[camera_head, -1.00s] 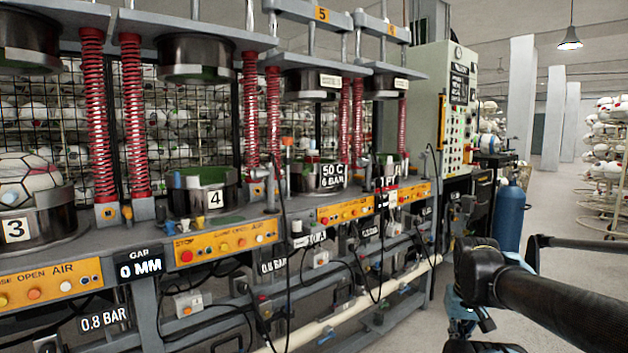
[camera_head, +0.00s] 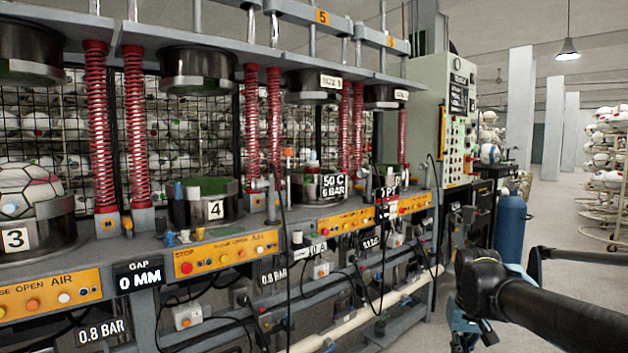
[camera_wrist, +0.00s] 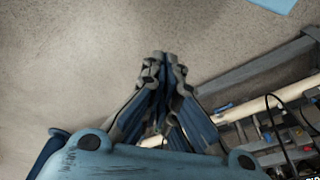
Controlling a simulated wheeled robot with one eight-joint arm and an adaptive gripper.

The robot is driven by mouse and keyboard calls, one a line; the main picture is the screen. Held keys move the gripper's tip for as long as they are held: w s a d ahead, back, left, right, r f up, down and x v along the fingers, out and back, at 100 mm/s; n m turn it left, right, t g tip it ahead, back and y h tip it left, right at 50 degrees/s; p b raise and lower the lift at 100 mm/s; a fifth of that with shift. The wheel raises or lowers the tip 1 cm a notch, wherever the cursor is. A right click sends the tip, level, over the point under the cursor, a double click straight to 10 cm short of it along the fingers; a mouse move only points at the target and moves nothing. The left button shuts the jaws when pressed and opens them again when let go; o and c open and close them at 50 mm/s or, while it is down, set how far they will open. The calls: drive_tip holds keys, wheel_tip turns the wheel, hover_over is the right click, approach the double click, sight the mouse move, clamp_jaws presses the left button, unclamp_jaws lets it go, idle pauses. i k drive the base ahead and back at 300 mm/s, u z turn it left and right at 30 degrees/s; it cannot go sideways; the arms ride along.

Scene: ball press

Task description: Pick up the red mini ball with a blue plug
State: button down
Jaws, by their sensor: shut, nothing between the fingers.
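I cannot make out a ball that is clearly a red mini ball with a blue plug. A white panelled ball (camera_head: 28,186) with reddish and dark seams sits in the mould of press 3 at the left of the head view. A small pale blue spot shows low on its front. My gripper (camera_wrist: 162,62) is shut and empty in the wrist view, its fingertips together over bare floor. In the head view my arm is at the lower right, well apart from that ball, and the fingertips are not clear there.
The press bench (camera_head: 124,250) runs along the left, with orange control panels (camera_head: 222,252), red springs and hanging cables. Small blue and white cylinders (camera_head: 179,205) stand beside mould 4 (camera_head: 216,208). A blue gas cylinder (camera_head: 511,222) and ball racks (camera_head: 606,170) stand at the right. The floor between is clear.

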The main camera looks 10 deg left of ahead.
sight(312, 167)
drive_tip(key=k, duration=0.6)
drive_tip(key=z, duration=0.2)
drive_tip(key=i, duration=1.05)
drive_tip(key=u, duration=0.5)
drive_tip(key=i, duration=0.7)
drive_tip(key=u, duration=0.3)
